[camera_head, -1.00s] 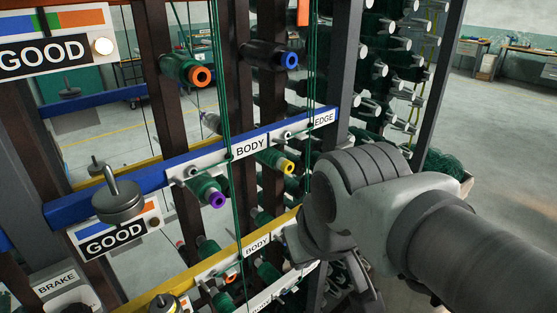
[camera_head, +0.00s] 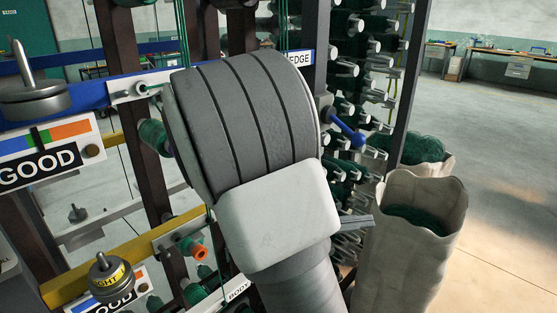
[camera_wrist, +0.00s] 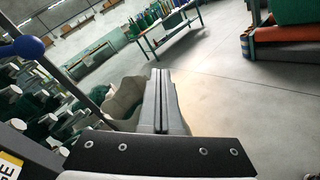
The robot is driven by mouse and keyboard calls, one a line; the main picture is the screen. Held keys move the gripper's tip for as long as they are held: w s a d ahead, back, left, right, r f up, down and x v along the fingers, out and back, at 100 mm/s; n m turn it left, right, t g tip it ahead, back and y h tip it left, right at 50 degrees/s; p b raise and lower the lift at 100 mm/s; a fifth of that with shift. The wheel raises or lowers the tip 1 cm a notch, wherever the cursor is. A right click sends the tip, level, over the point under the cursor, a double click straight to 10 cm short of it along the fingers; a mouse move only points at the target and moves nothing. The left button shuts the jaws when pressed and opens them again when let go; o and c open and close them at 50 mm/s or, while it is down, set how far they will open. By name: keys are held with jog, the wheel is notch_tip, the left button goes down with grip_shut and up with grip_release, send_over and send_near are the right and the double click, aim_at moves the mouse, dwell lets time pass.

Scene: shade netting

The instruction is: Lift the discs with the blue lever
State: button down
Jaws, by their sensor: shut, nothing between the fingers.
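The blue lever (camera_head: 347,130) sticks out to the right of the rack post, just right of my arm in the head view. Its round blue knob (camera_wrist: 28,47) shows at the upper left of the wrist view. A grey disc stack (camera_head: 35,100) with an upright pin sits on the blue beam at the left. A smaller disc stack with a yellow label (camera_head: 110,276) sits lower, on the yellow beam. My gripper (camera_wrist: 160,76) is shut and empty, well to the right of the knob in the wrist view. My arm hides most of it in the head view.
The rack holds many green spools (camera_head: 340,170) close by. Pale sacks of green netting (camera_head: 405,240) stand right of the rack. Open concrete floor (camera_head: 500,150) lies farther right. A workbench (camera_wrist: 168,35) stands in the distance.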

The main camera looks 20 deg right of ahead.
aim_at(346, 131)
jog(key=w+a+f+n+t+h+b, duration=0.2)
jog(key=w+a+n+t+h+b, duration=0.2)
jog(key=w+n+t+h, duration=0.3)
jog(key=w+n+t, duration=0.1)
jog(key=w+t, duration=0.1)
jog(key=w, duration=0.2)
jog(key=shift+a+n+t, duration=0.3)
jog(key=shift+a, duration=0.05)
jog(key=s+a+r+p+x, duration=0.1)
jog(key=r+p+x, duration=0.1)
jog(key=x, duration=1)
jog(key=shift+d+r, duration=0.25)
